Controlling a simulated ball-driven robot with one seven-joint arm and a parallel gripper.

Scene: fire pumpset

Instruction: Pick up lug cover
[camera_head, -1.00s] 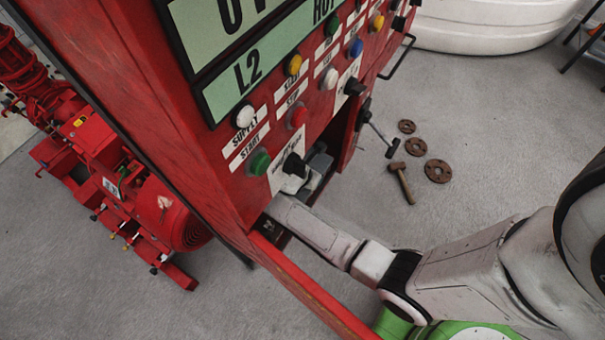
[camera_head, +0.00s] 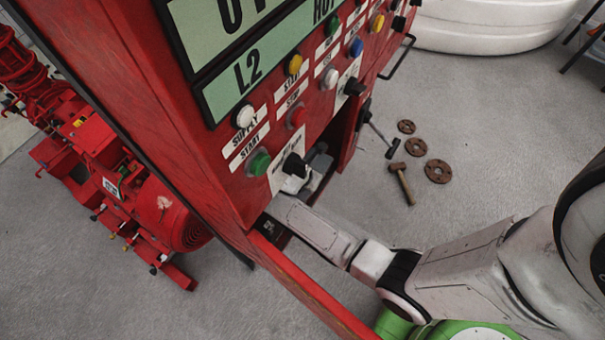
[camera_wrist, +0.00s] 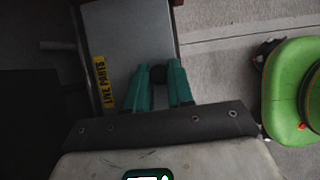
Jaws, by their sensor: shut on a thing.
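In the wrist view, a flat grey panel (camera_wrist: 128,37) with a yellow LIVE PARTS label (camera_wrist: 100,83) lies beyond my fingers; it looks like the lug cover. My gripper (camera_wrist: 159,76) has two green fingers closed around a small dark round piece, which looks like a knob on this cover. Whether the cover is seated or lifted, I cannot tell. In the head view, my arm reaches into the opening under the red control panel (camera_head: 215,170), and the cabinet hides my fingertips and the cover.
The red cabinet's lower rail (camera_head: 310,295) runs close beside my forearm. Buttons and a black rotary switch (camera_head: 294,165) stick out just above my wrist. A hammer (camera_head: 402,183) and rusty flanges (camera_head: 438,171) lie on the floor at right. A red pump (camera_head: 150,195) stands at left.

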